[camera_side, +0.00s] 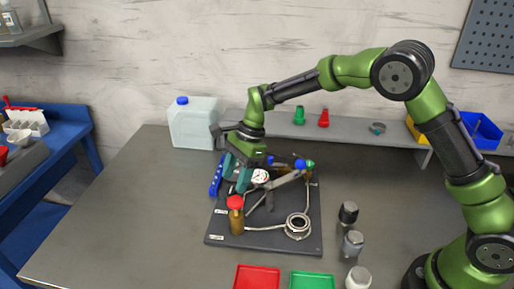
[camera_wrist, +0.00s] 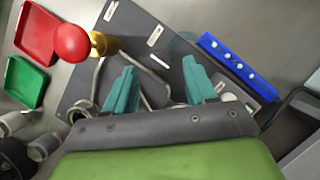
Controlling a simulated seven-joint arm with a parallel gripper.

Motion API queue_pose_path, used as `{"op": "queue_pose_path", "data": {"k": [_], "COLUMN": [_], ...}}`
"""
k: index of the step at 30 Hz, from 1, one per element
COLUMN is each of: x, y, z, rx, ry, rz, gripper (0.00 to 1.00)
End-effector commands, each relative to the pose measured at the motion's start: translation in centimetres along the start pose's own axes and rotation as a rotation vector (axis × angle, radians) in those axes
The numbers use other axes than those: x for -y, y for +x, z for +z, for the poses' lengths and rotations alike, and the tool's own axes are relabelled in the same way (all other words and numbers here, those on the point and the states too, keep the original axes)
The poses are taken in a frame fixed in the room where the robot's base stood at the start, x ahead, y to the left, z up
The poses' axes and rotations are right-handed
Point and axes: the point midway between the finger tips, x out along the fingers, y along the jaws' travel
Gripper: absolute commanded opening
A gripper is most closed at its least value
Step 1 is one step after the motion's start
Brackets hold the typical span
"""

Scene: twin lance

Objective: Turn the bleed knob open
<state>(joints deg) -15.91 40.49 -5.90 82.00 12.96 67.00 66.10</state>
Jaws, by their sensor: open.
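My gripper (camera_side: 238,178) is over the left part of a dark board (camera_side: 265,240). In the wrist view its teal fingers (camera_wrist: 159,65) are spread with nothing between them. A red knob (camera_side: 235,202) tops a brass body (camera_side: 237,222) near the board's front left; in the wrist view the red knob (camera_wrist: 72,44) is left of the fingers and apart from them. A blue knob (camera_side: 300,164) and a green knob (camera_side: 310,164) sit at the back. I cannot tell which knob is the bleed knob. A gauge (camera_side: 260,176) is partly hidden by my gripper.
A ring fitting (camera_side: 298,225) and bent pipes are on the board. A blue strip (camera_side: 216,174) lies at its left edge. A red tray (camera_side: 257,279), a green tray (camera_side: 312,281) and grey capped cylinders (camera_side: 353,243) stand in front and right. A jug (camera_side: 194,124) is behind.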

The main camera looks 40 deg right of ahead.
Motion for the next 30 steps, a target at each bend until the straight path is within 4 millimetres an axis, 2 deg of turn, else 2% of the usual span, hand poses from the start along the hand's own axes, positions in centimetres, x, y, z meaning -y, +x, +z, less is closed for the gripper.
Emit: {"op": "queue_pose_path", "data": {"k": [3,6,16,27,30], "x": [0.0,0.0,0.0,0.0,0.0], "y": [1.6,2.2,2.5,2.5,2.5], "z": [0.0,0.0,0.0,0.0,0.0], "rx": [0.000,0.000,0.001,0.000,0.000], "ry": [0.000,0.000,0.000,-0.001,-0.002], "rz": [0.002,0.000,-0.001,-0.001,0.000], "gripper": [0.56,0.56,0.56,0.01,0.01]}}
